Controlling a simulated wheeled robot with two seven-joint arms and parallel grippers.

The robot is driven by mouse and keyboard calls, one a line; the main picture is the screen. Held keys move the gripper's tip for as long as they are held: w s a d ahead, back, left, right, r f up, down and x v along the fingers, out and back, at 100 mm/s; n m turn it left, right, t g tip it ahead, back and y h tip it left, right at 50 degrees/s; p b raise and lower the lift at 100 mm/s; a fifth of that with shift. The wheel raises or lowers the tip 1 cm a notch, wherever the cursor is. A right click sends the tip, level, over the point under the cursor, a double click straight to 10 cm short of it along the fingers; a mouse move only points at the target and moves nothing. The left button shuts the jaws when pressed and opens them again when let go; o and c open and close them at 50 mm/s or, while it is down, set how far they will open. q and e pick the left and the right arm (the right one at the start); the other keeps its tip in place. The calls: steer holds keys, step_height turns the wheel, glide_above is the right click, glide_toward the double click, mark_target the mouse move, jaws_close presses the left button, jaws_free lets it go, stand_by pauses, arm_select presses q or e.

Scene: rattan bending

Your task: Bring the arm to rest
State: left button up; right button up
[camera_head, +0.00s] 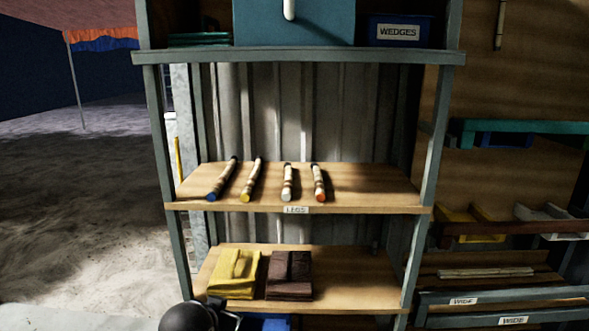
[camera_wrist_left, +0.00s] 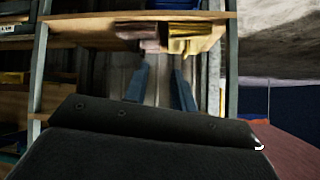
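In the left wrist view my left gripper (camera_wrist_left: 158,78) shows two blue-grey fingers standing apart with nothing between them. The gripper is open and empty, in front of the shelf rack, whose picture is upside down in that view. In the head view a dark rounded part of my left arm (camera_head: 190,317) shows at the bottom edge, in front of the lower shelf; the fingers are not clear there. My right gripper is in neither view.
The rack's middle shelf (camera_head: 370,199) holds several turned legs (camera_head: 287,182) with coloured ends. The lower shelf (camera_head: 355,288) holds a yellow folded cloth (camera_head: 232,274) and a brown one (camera_head: 290,276). A wedges bin (camera_head: 398,31) stands above. Open floor (camera_head: 80,220) lies left.

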arm_select(q)
steer(key=s+f+n+g, duration=0.1)
steer(key=s+f+g, duration=0.7)
steer(key=s+f, duration=2)
steer(key=s, duration=0.2)
steer(key=shift+s+d, duration=0.35)
